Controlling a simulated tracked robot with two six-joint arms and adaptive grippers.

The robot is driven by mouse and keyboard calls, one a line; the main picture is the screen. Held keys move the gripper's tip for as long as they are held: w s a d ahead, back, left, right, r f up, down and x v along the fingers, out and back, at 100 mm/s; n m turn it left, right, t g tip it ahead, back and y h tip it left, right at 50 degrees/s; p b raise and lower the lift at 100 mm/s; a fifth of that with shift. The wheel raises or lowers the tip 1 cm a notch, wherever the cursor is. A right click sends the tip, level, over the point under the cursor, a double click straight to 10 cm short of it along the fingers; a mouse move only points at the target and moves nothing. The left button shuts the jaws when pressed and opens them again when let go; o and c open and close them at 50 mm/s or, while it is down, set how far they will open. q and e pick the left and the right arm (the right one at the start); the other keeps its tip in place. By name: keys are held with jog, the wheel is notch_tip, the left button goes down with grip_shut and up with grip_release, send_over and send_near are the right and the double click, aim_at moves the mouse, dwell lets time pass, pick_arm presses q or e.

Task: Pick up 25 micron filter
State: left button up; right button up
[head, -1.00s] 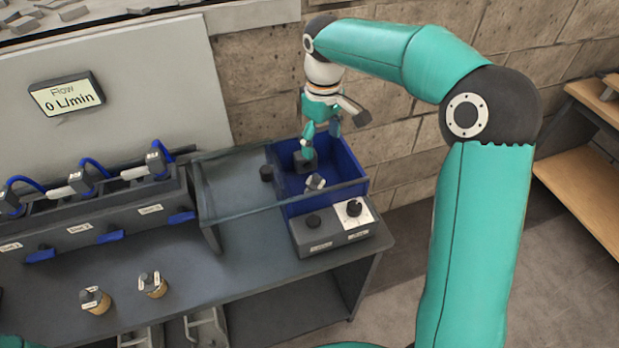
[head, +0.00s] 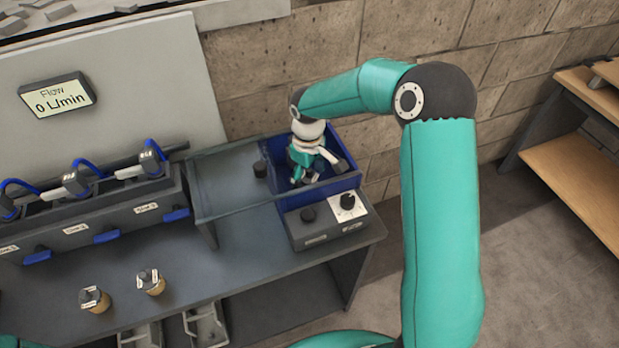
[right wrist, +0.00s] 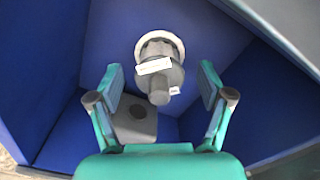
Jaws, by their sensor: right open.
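My right gripper (head: 303,172) reaches down into the blue bin (head: 345,172) at the back right of the bench. In the right wrist view the gripper (right wrist: 162,80) is open, its two fingers apart on either side of a grey cylindrical filter (right wrist: 160,62) with a pale ring and white labels. The fingers do not appear to touch it. The label text is too small to read, so I cannot tell its micron rating. Two tan-bodied filters with grey tops, one at the left (head: 95,299) and one beside it (head: 150,282), stand on the bench front. My left gripper is out of view.
A grey block (right wrist: 135,122) lies in the bin near the left finger. The bin walls stand close around the gripper. A grey control box (head: 318,228) with two knobs sits in front of the bin. A valve rack (head: 100,222) stands at the left. The bench middle is clear.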

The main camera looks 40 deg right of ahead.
notch_tip(320, 180, down, 2)
jog(key=shift+d, duration=0.1)
jog(key=c, duration=1.4)
jog(key=shift+o, duration=0.2)
jog(key=shift+r, duration=0.2)
